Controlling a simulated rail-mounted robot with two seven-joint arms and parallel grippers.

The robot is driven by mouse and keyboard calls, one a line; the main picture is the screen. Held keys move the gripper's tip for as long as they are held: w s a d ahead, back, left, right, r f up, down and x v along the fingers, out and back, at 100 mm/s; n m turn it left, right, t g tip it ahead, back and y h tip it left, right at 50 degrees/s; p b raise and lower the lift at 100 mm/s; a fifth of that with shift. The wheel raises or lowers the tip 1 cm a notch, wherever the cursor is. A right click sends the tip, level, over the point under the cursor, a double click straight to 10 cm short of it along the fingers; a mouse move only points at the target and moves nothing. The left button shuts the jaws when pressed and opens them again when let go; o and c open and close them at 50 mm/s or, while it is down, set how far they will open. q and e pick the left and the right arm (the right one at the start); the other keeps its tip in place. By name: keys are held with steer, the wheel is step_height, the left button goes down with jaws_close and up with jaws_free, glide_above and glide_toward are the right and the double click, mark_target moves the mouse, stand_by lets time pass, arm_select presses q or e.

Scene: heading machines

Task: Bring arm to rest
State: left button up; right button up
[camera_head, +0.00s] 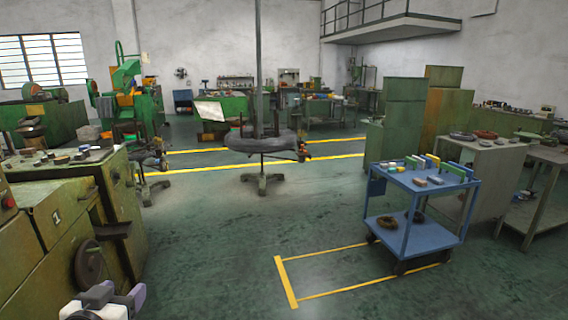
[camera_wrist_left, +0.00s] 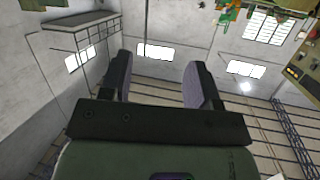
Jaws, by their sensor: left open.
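My left gripper (camera_head: 105,302) shows at the bottom left of the head view, in front of the green machine (camera_head: 60,215) with the wheel on its side. My right gripper is in neither view.
A blue cart (camera_head: 415,188) with boxes on top stands at the right, by a yellow floor marking (camera_head: 286,282). A grey cabinet (camera_head: 478,178) stands behind it. A pole stand with a dark ring (camera_head: 260,141) is at the centre back. The floor between is clear.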

arm_select(q)
steer(key=s+d+f+m+g+h+p, duration=0.1)
steer(key=s+d+f+g+p, duration=0.25)
steer(key=s+f, duration=0.65)
steer(key=s+d+f+g+p, duration=0.2)
steer(key=s+d+f+g, duration=0.15)
steer(key=s+f, duration=0.7)
steer(key=s+d+f+m+g+h+p, duration=0.1)
steer(key=s+d+f+g+p, duration=0.35)
steer(key=s, duration=0.95)
step_height(320, 180, up, 35)
steer(key=a+p, duration=0.1)
steer(key=p, duration=3.4)
steer(key=shift+w+a+r+p, duration=0.2)
steer(key=shift+w+a+p, duration=0.1)
steer(key=shift+p, duration=0.05)
